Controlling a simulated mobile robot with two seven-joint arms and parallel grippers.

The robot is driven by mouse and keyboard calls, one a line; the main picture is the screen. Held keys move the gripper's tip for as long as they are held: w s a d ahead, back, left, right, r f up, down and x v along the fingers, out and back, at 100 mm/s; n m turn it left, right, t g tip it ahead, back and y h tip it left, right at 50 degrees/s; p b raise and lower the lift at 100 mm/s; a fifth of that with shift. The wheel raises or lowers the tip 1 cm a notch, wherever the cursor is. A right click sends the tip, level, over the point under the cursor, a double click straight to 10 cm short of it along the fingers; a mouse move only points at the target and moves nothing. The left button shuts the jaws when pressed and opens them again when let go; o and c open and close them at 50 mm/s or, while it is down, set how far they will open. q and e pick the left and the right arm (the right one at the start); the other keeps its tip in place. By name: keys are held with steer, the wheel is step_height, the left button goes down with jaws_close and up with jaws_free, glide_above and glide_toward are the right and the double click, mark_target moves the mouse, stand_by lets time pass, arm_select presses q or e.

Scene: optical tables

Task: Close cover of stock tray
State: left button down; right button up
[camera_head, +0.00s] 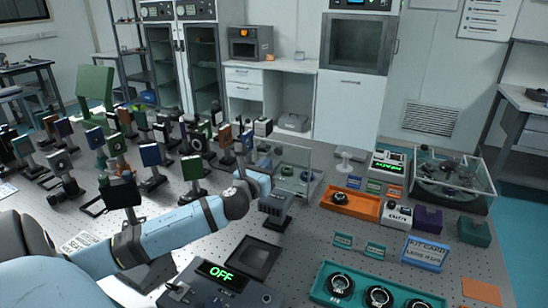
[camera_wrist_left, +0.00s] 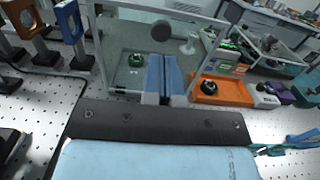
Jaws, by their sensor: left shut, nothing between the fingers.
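The stock tray (camera_head: 308,192) is a low, clear-walled tray in the middle of the table. Its transparent cover (camera_head: 296,153) appears to stand raised. In the left wrist view the cover (camera_wrist_left: 122,50) is a framed clear panel with a dark round knob (camera_wrist_left: 161,31) near its top. A green-ringed round part (camera_wrist_left: 135,60) shows through the panel. My left gripper (camera_head: 266,172) is at the tray's near left side. In the wrist view its two fingers (camera_wrist_left: 163,78) are together and empty, in front of the panel and below the knob; contact cannot be told. My right gripper is out of view.
Mounted optics (camera_head: 150,155) crowd the table to the left. A dark ridged device (camera_head: 275,204) stands close by my left gripper. An orange tray (camera_head: 350,204) and a clear-covered box (camera_head: 452,178) are on the right. A teal tray (camera_head: 325,294) lies in front.

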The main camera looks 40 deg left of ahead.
mark_target(278, 152)
arm_select(q)
steer(key=x, duration=0.5)
steer(key=shift+w, duration=0.1)
